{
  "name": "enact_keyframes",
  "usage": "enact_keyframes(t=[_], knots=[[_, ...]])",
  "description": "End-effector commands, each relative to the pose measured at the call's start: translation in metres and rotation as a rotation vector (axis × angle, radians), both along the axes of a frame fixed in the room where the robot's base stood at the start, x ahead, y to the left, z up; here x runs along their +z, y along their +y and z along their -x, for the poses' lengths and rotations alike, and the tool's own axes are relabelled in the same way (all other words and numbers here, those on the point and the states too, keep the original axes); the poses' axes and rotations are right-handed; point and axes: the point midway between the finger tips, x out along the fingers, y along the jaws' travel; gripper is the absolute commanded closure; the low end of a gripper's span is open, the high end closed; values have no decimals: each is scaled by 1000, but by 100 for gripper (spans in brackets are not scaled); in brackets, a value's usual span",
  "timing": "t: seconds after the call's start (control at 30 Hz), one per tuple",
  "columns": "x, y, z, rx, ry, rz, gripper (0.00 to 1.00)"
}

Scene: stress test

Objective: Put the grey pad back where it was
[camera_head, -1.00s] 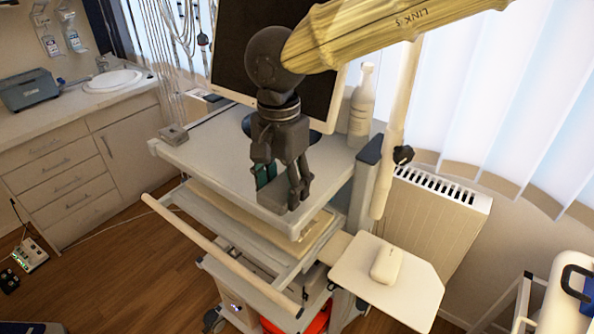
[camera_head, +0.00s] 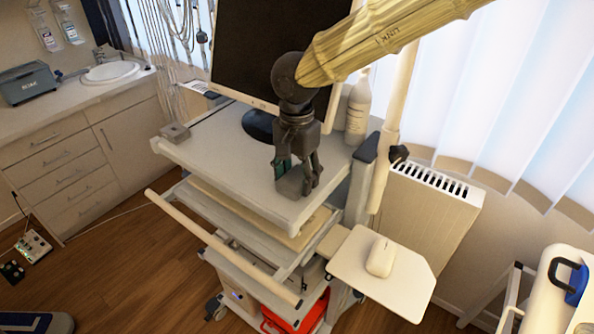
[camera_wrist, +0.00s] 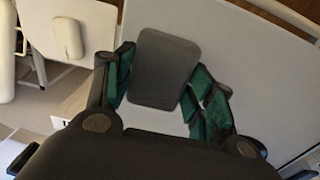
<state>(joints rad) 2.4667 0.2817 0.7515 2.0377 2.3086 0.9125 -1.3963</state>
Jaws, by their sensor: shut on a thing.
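The grey pad (camera_wrist: 163,68) is a dark grey rounded block. In the wrist view it sits between the green-padded fingers of my gripper (camera_wrist: 160,92), over the pale cart top (camera_wrist: 245,60). In the head view my gripper (camera_head: 298,184) points down at the front right part of the cart top (camera_head: 225,160). It is shut on the pad, which shows as a grey shape (camera_head: 286,187) at the fingertips. I cannot tell whether the pad touches the cart top or hangs just above it.
A monitor (camera_head: 262,50) stands behind my gripper, and a white bottle (camera_head: 358,108) stands to its right. A small grey box (camera_head: 175,132) sits at the cart's left corner. A side shelf (camera_head: 400,293) holds a white mouse (camera_head: 381,257). The cart top's left middle is clear.

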Motion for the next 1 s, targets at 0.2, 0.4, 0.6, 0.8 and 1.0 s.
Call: enact_keyframes(t=[0.2, 0.4, 0.6, 0.8, 1.0], knots=[[-1, 0, 0, 0, 0, 0, 64], [-2, 0, 0, 0, -1, 1, 34], [-3, 0, 0, 0, 0, 0, 24], [-2, 0, 0, -1, 0, 0, 24], [10, 0, -1, -2, -1, -2, 24]])
